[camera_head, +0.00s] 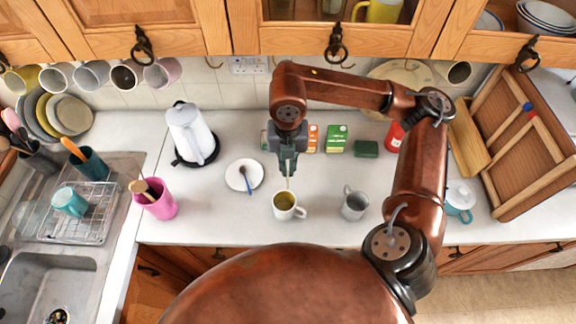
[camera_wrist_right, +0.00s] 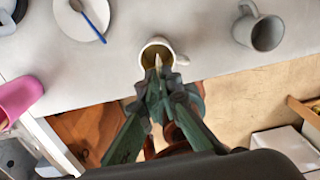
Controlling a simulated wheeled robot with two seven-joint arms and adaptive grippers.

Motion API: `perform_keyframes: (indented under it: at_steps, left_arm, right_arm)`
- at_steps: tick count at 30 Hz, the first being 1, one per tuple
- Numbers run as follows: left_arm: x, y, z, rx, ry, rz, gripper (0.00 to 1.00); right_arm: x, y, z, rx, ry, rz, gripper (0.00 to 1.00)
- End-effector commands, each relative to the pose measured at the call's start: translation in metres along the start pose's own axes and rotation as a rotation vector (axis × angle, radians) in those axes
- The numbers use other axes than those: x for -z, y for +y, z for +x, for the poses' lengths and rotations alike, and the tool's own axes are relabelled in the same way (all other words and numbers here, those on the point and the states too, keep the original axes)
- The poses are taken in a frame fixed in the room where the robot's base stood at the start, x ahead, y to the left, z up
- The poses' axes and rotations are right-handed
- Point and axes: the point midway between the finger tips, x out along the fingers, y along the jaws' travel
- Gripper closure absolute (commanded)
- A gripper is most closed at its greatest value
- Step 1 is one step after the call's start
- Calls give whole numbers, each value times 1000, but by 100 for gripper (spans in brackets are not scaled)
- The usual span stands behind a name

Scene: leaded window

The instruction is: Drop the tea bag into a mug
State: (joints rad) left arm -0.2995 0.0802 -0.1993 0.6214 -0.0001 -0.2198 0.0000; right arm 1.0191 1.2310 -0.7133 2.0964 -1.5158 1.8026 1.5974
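A white mug (camera_head: 285,207) with a yellowish inside stands near the counter's front edge. It also shows in the wrist view (camera_wrist_right: 148,50), partly behind the fingertips. My right gripper (camera_head: 288,170) points down just above and behind the mug. Its fingers are close together around a small, thin pale thing, which looks like the tea bag (camera_wrist_right: 158,61). The tea bag (camera_head: 288,183) hangs over the mug's opening, and I cannot tell whether it is inside the rim. A grey mug (camera_head: 355,205) stands to the right. My left gripper is not in view.
A white saucer (camera_head: 239,176) with a blue-handled spoon lies left of the mug. A kettle (camera_head: 190,135), a pink utensil pot (camera_head: 158,203) and a green tea box (camera_head: 336,138) stand around. A teal-and-white pot (camera_head: 459,198) stands at right. Wall cupboards hang above.

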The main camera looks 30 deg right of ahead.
Motion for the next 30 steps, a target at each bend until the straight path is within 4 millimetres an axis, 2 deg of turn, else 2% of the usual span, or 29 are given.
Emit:
perform_keyframes:
  at_steps: [7, 18, 29, 30]
  left_arm:
    - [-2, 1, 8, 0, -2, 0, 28]
    - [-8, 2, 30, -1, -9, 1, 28]
    - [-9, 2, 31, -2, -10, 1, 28]
    - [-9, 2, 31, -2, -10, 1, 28]
  right_arm:
    - [0, 0, 15, 0, 2, 13, 100]
    - [0, 0, 55, 1, 2, 11, 100]
    - [0, 0, 60, -1, 0, 11, 100]
    - [0, 0, 60, -1, 0, 11, 94]
